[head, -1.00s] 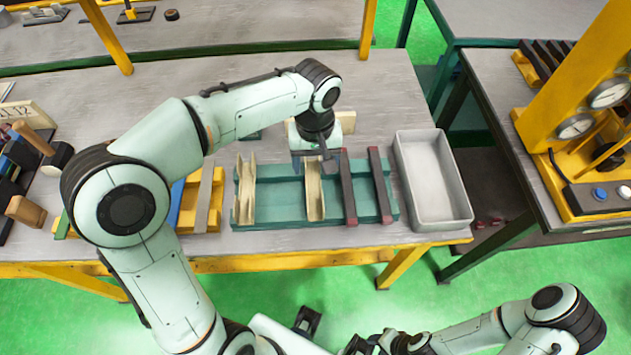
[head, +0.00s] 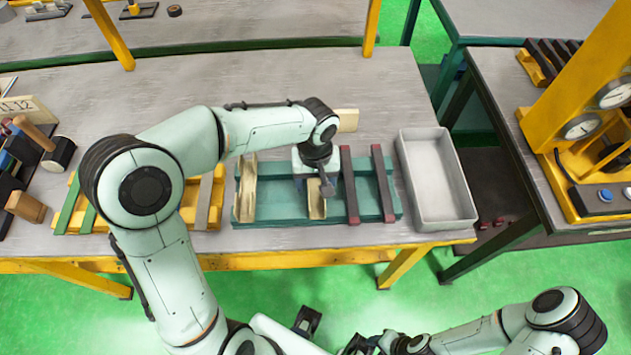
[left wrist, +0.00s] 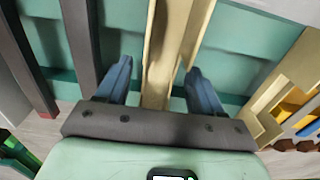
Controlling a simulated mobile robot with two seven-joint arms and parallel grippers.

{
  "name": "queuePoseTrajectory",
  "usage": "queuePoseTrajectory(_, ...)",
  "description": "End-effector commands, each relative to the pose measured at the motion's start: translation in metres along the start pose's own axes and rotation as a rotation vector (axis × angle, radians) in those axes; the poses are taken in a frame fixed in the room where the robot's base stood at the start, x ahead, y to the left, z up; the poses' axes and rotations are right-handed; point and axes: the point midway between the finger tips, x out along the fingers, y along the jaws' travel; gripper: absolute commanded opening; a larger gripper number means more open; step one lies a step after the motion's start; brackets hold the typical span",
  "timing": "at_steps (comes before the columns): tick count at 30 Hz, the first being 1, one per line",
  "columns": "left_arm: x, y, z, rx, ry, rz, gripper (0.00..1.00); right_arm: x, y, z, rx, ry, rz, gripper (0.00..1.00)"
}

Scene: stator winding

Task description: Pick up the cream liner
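A cream liner (head: 316,208), a long channel-shaped piece, lies across the teal tray (head: 283,214). My left gripper (head: 314,188) is above it, pointing down, and hides its far part. In the left wrist view, the open blue fingers of my left gripper (left wrist: 159,72) stand on either side of the cream liner (left wrist: 168,50), with gaps between. A second cream liner (head: 245,195) lies at the tray's left end; it also shows in the left wrist view (left wrist: 283,90). My right gripper (head: 362,345) is low at the bottom edge; its fingers are unclear.
Two dark bars with reddish ends (head: 349,185) (head: 384,183) lie across the tray, right of my left gripper. An empty grey bin (head: 402,175) stands right of the tray. A yellow rack (head: 207,215) with strips is on the left. A cream block (head: 347,120) lies behind.

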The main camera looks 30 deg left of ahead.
Motion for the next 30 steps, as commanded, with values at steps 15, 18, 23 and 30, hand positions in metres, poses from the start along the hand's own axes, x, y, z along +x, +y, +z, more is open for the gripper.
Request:
queuePoseTrajectory(15, -0.003, 0.000, 0.000, -0.001, 0.001, 0.001, 0.22, 0.000, 0.000, 0.000, 0.000, 0.000, 0.000, 0.43)
queuePoseTrajectory(18, -0.009, 0.001, -0.001, -0.001, 0.003, 0.002, 0.22, -0.001, -0.001, 0.000, 0.000, 0.001, 0.000, 0.43)
queuePoseTrajectory(23, -0.032, 0.001, -0.001, 0.000, 0.005, 0.003, 0.22, -0.004, -0.002, -0.001, -0.001, 0.002, -0.001, 0.43)
queuePoseTrajectory(30, -0.097, 0.001, -0.001, 0.000, 0.007, 0.006, 0.22, -0.015, -0.007, -0.004, -0.003, 0.008, -0.003, 0.43)
